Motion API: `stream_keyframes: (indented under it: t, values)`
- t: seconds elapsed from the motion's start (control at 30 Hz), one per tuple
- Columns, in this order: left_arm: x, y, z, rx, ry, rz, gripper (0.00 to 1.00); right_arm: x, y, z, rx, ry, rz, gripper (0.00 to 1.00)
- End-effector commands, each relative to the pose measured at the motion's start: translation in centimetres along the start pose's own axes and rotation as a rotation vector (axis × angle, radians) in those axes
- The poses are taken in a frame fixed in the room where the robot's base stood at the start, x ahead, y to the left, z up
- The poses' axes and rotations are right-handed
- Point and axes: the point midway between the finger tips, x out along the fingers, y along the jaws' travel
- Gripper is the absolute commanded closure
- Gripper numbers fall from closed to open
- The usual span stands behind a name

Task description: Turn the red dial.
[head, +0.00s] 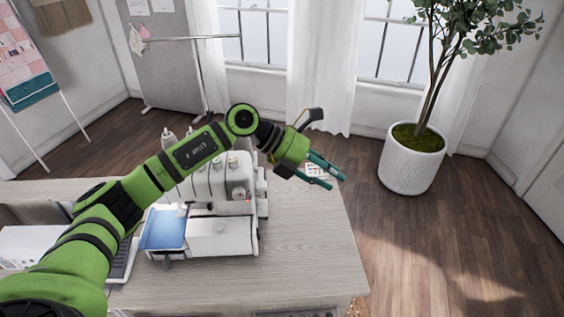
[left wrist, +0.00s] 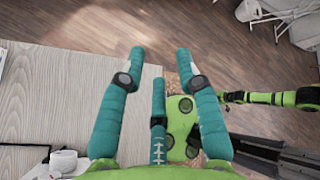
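A white sewing machine (head: 205,187) stands on the table, partly covered by my left arm. Small dials sit on its top, and a pale round knob (head: 238,193) is on its front. I cannot make out a clearly red dial. My left gripper (head: 337,178) is to the right of the machine, above the table's right side. Its teal fingers are spread and empty, as the left wrist view (left wrist: 160,58) also shows. In that view, my other arm comes in from the right, and what seems to be its gripper (left wrist: 222,97) is too small to read.
The pale wooden table (head: 310,245) has free room right of the machine. A blue plate (head: 163,229) is at the machine's front left. A paper with red marks (head: 317,170) lies under the gripper. A potted tree (head: 411,170) stands on the floor beyond.

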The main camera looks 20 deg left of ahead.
Motion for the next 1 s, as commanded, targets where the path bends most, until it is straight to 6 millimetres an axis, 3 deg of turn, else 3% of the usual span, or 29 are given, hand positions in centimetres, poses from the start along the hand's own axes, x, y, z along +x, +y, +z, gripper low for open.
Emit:
stream_keyframes:
  t: [0.17,0.27,0.37,0.5,0.6,0.7,0.83,1.0]
  values:
    - [-1.1,1.1,0.0,0.010,0.035,0.057,0.66,0.1,0.0,0.0,0.000,0.000,0.000,0.60]
    - [-4.0,3.7,-0.1,0.012,0.119,0.197,0.66,0.3,0.0,0.0,0.000,0.000,0.000,0.60]
    - [-9.4,7.2,-0.4,-0.024,0.224,0.398,0.66,0.5,0.0,0.0,0.000,0.000,0.000,0.60]
    - [-18.4,10.7,-1.5,-0.142,0.338,0.663,0.66,0.8,0.0,0.1,0.000,0.000,0.000,0.60]
    - [-23.8,11.7,-2.7,-0.238,0.390,0.795,0.66,0.9,0.0,0.1,0.000,0.000,0.000,0.60]
    - [-27.2,11.9,-3.5,-0.307,0.418,0.870,0.66,1.0,-0.1,0.1,0.000,0.000,0.000,0.60]
    - [-28.5,12.3,-4.3,-0.344,0.435,0.903,0.66,0.8,-0.1,0.1,0.000,0.000,0.000,0.60]
    - [-27.3,13.8,-5.5,-0.344,0.439,0.903,0.66,0.1,0.0,0.0,0.000,0.000,-0.001,0.60]
